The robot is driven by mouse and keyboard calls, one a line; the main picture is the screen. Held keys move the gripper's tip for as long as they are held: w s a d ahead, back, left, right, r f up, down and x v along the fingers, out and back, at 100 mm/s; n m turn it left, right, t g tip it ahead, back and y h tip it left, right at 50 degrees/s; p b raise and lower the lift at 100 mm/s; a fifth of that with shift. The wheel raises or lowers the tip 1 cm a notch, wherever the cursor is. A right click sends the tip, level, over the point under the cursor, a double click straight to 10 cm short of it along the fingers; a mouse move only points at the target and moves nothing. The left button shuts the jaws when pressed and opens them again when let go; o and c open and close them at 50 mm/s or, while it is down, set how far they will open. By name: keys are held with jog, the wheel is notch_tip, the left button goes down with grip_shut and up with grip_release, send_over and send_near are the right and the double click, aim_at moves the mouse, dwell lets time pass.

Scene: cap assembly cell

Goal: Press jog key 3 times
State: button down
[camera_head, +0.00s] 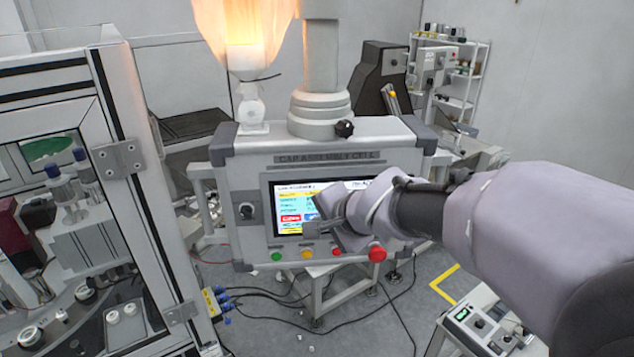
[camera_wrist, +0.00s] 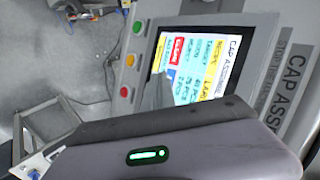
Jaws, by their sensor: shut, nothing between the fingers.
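The control panel (camera_head: 395,146), marked CAP ASSEMBLY CELL, carries a lit touchscreen (camera_head: 285,205) with yellow text rows and coloured keys. A red key (camera_head: 290,219) and a blue key (camera_head: 311,217) show low on the screen. In the wrist view the screen (camera_wrist: 213,42) appears rotated, with the red key (camera_wrist: 178,52) and part of the blue key (camera_wrist: 170,74). I cannot read which key is jog. My gripper (camera_head: 311,229) is shut and empty in front of the screen's lower part. Its tip (camera_wrist: 155,92) overlaps the screen's lower area; contact cannot be told. My arm hides the screen's right part.
Green (camera_head: 277,256), yellow (camera_head: 306,254) and red buttons line the panel's lower edge. A larger red button (camera_head: 377,254) sits at the lower right, below my wrist. A glazed machine frame (camera_head: 140,190) stands at the left.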

jog(key=shift+s+d, duration=0.1)
jog(key=shift+s, duration=0.6)
jog(key=shift+s+d+b, duration=0.15)
jog(key=shift+s+b, duration=0.15)
jog(key=shift+s, duration=0.95)
jog(key=shift+s+d+b, duration=0.15)
jog(key=shift+s+b, duration=0.15)
jog(key=shift+s, duration=0.9)
dwell(2.6)
